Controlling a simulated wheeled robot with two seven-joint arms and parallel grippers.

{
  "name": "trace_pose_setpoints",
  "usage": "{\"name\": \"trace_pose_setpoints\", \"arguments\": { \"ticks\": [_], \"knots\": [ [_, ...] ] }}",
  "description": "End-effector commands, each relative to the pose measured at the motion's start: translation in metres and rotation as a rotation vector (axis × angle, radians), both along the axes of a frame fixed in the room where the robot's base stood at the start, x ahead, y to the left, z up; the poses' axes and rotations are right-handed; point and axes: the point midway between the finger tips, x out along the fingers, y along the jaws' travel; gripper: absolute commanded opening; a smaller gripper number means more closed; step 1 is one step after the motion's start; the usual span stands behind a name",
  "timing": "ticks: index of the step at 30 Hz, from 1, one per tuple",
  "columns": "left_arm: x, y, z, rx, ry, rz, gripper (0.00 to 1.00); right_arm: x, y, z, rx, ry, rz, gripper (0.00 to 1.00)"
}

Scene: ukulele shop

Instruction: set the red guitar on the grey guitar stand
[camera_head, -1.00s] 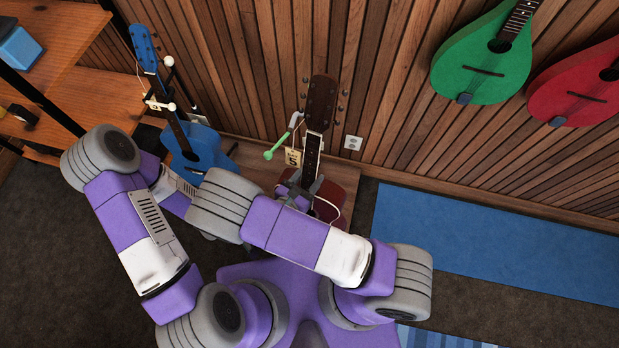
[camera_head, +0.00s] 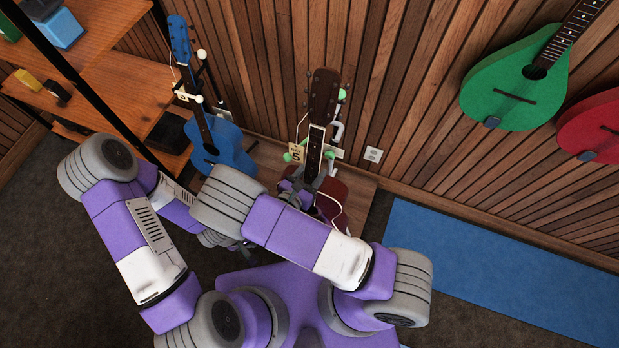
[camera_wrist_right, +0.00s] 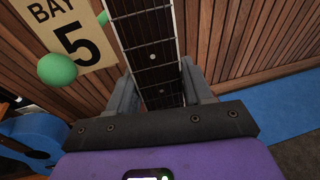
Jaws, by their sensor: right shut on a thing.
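The red guitar (camera_head: 332,201) stands nearly upright near the wall, its dark headstock (camera_head: 323,97) up. My right gripper (camera_head: 300,182) is shut on its neck. In the right wrist view the fretted neck (camera_wrist_right: 148,45) runs between the jaws of my right gripper (camera_wrist_right: 155,95). The grey guitar stand (camera_head: 337,133) is close behind the neck. Its green tips show on both sides of the neck; one green ball (camera_wrist_right: 57,70) is left of it in the wrist view. The guitar hides most of the stand, so I cannot tell whether they touch.
A "5" tag (camera_head: 296,154) hangs by the stand. A blue guitar (camera_head: 220,150) is on another stand to the left, beside wooden shelves (camera_head: 125,85). Green (camera_head: 517,90) and red (camera_head: 597,128) instruments hang on the right wall. A blue mat (camera_head: 490,265) lies on the right floor.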

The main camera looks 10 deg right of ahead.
Motion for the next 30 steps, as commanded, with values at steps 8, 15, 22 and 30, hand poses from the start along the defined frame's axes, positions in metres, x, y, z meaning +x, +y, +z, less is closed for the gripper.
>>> {"name": "trace_pose_setpoints", "arguments": {
  "ticks": [8,15,22,30],
  "knots": [
    [0.000,0.000,-0.003,0.000,0.000,0.000,0.46,0.020,-0.013,0.000,-0.004,-0.008,-0.002,0.00],
    [0.000,0.000,-0.005,0.000,0.000,0.000,0.46,0.029,-0.020,-0.001,-0.003,-0.007,-0.002,0.00],
    [0.000,0.000,-0.005,0.000,0.000,0.000,0.46,0.032,-0.022,-0.001,-0.004,-0.007,-0.001,0.00],
    [0.000,0.000,-0.005,0.000,0.000,0.000,0.46,0.032,-0.022,-0.001,-0.004,-0.008,-0.002,0.00]
  ]
}}
